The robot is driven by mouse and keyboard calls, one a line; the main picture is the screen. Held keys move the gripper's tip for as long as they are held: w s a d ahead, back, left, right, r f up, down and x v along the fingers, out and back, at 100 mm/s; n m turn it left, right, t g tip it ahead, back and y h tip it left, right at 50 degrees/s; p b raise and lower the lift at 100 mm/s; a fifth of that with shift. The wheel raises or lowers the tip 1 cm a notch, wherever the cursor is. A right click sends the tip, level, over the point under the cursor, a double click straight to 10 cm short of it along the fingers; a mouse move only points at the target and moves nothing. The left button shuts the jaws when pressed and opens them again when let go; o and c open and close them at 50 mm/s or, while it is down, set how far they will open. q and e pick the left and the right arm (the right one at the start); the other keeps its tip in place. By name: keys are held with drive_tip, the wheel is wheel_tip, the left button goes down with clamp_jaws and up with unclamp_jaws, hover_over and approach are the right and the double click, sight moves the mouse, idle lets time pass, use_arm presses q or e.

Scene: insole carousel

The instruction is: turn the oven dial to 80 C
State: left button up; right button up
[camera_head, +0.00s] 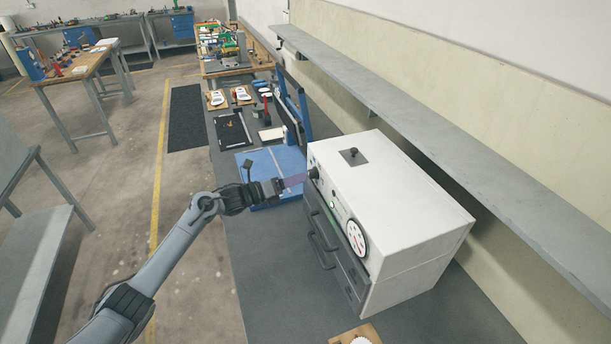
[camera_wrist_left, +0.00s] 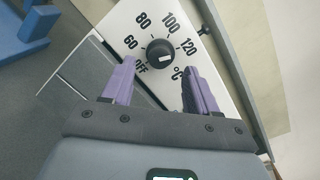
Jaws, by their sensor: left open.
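The white oven (camera_head: 400,205) stands on the grey bench. Its dark round dial (camera_head: 314,173) is at the far end of the front face. In the left wrist view the dial (camera_wrist_left: 159,48) is ringed by labels OFF, 60, 80, 100, 120 and °C. A small pale mark shows low on the dial face; I cannot tell which label it points to. My left gripper (camera_head: 294,181) is in front of the dial. In the wrist view its purple fingers (camera_wrist_left: 159,72) are open, one on each side of and below the dial, apparently not touching it. My right gripper is not in view.
A blue tray (camera_head: 262,160) lies beside the oven. A round white gauge (camera_head: 356,238) and dark drawer handles are on the oven front. A grey shelf (camera_head: 450,140) runs along the wall behind.

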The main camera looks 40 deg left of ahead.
sight(309, 175)
use_arm(q)
drive_tip(key=shift+x, duration=1.9)
drive_tip(key=shift+c, duration=0.2)
drive_tip(key=shift+s+f, duration=0.1)
drive_tip(key=c, duration=1)
